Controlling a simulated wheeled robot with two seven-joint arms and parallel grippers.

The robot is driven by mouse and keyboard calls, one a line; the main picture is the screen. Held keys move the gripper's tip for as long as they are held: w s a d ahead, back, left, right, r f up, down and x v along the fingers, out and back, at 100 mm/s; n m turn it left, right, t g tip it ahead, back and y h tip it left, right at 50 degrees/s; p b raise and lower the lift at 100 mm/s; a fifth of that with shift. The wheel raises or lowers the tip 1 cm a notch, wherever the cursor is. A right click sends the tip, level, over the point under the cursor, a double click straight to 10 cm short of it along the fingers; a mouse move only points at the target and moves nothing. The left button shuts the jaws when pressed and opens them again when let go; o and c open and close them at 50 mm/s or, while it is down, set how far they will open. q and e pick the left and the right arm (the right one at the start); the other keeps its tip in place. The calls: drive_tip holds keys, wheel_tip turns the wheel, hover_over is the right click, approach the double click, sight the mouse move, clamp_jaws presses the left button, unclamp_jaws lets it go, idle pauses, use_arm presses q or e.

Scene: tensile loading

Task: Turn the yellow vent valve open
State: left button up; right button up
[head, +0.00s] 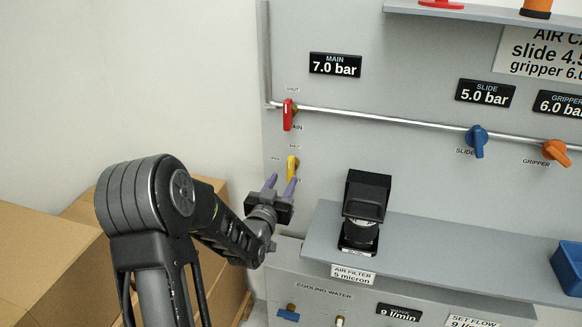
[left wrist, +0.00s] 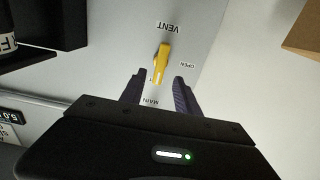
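The yellow vent valve (head: 292,169) is on the grey panel at left, below the red main valve. Its handle hangs down in line with the "SHUT" side label. It also shows in the left wrist view (left wrist: 162,58), between and just beyond the fingertips, with an "OPEN" label to its right there. My left gripper (head: 281,184) is open, its two purple-grey fingers pointing at the panel beside and just below the valve. In the left wrist view the open fingers (left wrist: 160,82) are spread, with nothing gripped between them. My right gripper is not in view.
The red main valve (head: 289,114) is above the vent valve. A blue slide valve (head: 477,140) and an orange gripper valve (head: 556,152) are to the right. An air filter (head: 363,210) stands on the shelf. Cardboard boxes (head: 45,265) are at left.

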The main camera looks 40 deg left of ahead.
sight(289, 170)
use_arm(q)
drive_tip(key=x, duration=0.7)
drive_tip(key=shift+w+a+p, duration=0.15)
drive_tip(key=shift+w+p, duration=0.2)
clamp_jaws()
